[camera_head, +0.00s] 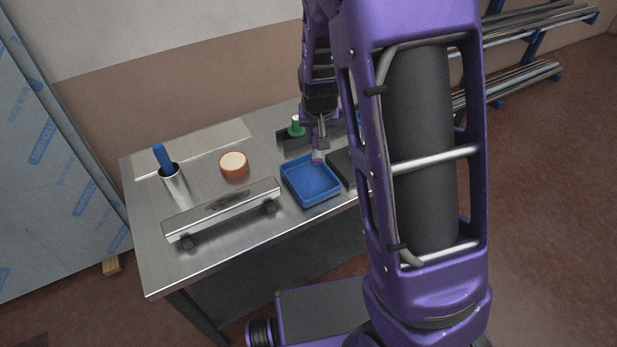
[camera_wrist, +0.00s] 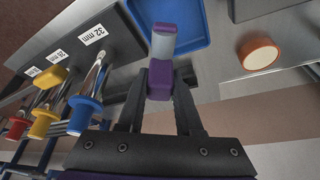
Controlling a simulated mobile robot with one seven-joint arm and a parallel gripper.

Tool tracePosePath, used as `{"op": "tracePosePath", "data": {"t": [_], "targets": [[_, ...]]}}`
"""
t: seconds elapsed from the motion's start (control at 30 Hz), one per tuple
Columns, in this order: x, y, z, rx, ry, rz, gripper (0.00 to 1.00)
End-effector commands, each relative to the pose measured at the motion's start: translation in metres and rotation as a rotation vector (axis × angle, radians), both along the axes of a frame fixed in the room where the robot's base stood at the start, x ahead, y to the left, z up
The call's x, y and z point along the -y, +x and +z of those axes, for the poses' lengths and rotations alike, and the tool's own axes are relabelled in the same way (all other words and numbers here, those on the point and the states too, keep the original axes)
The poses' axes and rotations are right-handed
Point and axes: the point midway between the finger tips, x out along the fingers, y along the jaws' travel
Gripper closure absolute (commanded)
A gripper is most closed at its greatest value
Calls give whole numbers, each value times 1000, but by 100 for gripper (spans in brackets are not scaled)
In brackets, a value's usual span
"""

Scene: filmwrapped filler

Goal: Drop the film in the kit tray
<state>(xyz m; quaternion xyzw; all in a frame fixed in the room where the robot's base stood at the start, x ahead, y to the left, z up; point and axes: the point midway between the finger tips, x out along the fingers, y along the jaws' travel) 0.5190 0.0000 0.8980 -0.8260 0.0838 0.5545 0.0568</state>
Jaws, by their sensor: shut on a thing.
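My gripper (camera_wrist: 161,82) is shut on a small piece with purple ends and a pale grey middle, which I take to be the film (camera_wrist: 163,45). In the head view my gripper (camera_head: 319,140) reaches down at the back of the blue kit tray (camera_head: 311,200), with the purple end of the film (camera_head: 317,158) near the tray's far edge. The wrist view shows the film's far end overlapping the blue tray (camera_wrist: 196,42). The tray looks empty where I see it. I cannot tell the height of the film above it.
An orange-sided round container (camera_head: 233,164), a steel cup (camera_head: 173,182) with a blue handle, and a long metal bar (camera_head: 222,210) stand left of the tray on the steel table (camera_head: 150,262). A labelled rack (camera_wrist: 92,58) holds coloured-handled tools beside my gripper.

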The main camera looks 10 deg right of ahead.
Motion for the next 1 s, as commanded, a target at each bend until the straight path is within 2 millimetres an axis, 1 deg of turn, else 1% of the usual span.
{"op": "tracePosePath", "data": {"t": [0.23,0.33,0.47,0.7,0.8,1.0], "targets": [[0,2,-4,2,-1,-6,100],[0,2,-9,2,-1,-7,100],[0,2,-21,2,-1,-7,100],[0,1,-51,1,0,-8,100],[0,1,-59,1,0,-8,100],[0,1,-63,2,-1,-7,100]]}}
